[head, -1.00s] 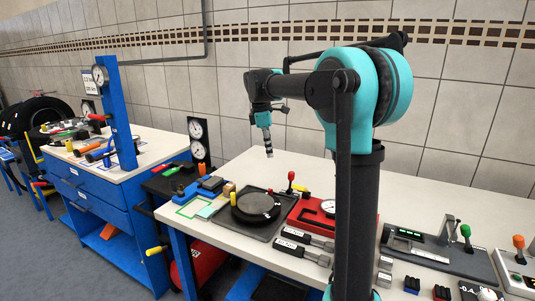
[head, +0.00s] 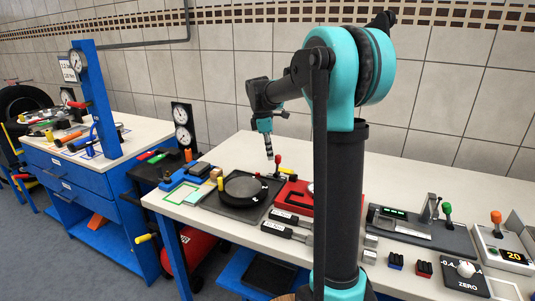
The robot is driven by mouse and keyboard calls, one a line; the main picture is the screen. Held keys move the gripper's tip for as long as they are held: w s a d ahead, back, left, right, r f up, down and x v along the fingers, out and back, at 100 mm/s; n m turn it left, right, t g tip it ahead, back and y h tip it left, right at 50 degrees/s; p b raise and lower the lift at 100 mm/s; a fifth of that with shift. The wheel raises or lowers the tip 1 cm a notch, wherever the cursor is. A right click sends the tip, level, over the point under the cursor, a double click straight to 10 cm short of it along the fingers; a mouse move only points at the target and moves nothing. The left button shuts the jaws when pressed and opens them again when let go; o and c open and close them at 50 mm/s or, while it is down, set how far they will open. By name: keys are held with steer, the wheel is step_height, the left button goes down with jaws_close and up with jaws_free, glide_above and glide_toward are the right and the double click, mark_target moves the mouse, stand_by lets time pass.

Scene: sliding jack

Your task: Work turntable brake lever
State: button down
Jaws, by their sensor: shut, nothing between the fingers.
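The turntable is a round black disc (head: 244,188) on a dark square plate (head: 222,207) on the white-topped bench. A red-knobbed lever (head: 278,160) stands upright behind the disc and to its right; I cannot tell whether it is the brake lever. A yellow peg (head: 221,184) stands at the plate's left side. My gripper (head: 269,156) is small in view, pointing down, its fingers shut and empty. Its tips show just left of the red knob. Depth is unclear, so I cannot tell whether they touch it.
A red tray (head: 296,197) with a gauge lies to the right, partly behind my arm. Metal bars (head: 287,228) lie in front. A green-knobbed device (head: 425,228) and an orange-knobbed box (head: 500,245) stand further right. The bench's back surface (head: 235,150) is clear.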

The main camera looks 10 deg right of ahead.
mark_target(278, 162)
steer(key=d+t+y, duration=0.1)
steer(key=s+d+y, duration=0.1)
steer(key=shift+s+d+r+t+y, duration=0.1)
steer(key=shift+s+d+t+y, duration=0.2)
steer(key=shift+t, duration=0.1)
steer(key=shift+s+d, duration=0.25)
steer(key=shift+d, duration=0.05)
